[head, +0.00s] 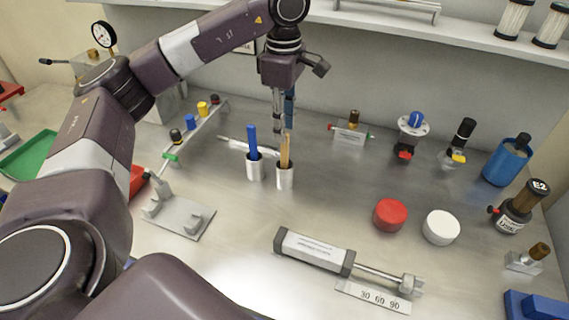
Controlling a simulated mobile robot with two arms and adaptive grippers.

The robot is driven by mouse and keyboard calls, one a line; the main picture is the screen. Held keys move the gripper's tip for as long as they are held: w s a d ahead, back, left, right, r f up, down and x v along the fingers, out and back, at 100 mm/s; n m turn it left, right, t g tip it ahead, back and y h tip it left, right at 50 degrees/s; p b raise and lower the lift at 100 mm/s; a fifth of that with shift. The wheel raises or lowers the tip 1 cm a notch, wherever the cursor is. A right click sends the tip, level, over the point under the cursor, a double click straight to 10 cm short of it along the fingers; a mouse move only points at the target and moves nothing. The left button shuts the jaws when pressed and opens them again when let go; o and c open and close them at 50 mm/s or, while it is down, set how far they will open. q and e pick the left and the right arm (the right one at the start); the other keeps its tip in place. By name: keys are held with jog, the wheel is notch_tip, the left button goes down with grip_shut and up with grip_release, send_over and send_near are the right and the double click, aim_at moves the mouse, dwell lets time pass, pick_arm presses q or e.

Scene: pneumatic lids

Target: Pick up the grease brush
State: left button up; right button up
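Two small metal cups stand upright near the middle of the bench in the head view. The left cup (255,171) holds an upright blue handle (252,141). The right cup (285,180) holds an upright wooden handle (285,150). Either could be the grease brush; no bristles show. My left gripper (281,127) points down just above and behind the top of the wooden handle. A narrow blue shape shows beside its fingers; I cannot tell what it is. The finger gap is not clear, and I see no clear grip on either handle. My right gripper is not in view.
A pneumatic cylinder (314,250) lies in front, with a metal bracket (177,215) to its left. A red lid (390,214) and a white lid (441,227) lie to the right. A rail with coloured knobs (196,130) stands at left. Bare bench surrounds the cups' right side.

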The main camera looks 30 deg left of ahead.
aim_at(284, 146)
pick_arm(q)
notch_tip(284, 146, down, 6)
jog(key=p, duration=0.2)
jog(key=shift+s+f+p, duration=0.1)
jog(key=shift+f+p, duration=0.1)
jog(key=shift+p, duration=0.1)
jog(key=shift+f, duration=0.25)
grip_shut()
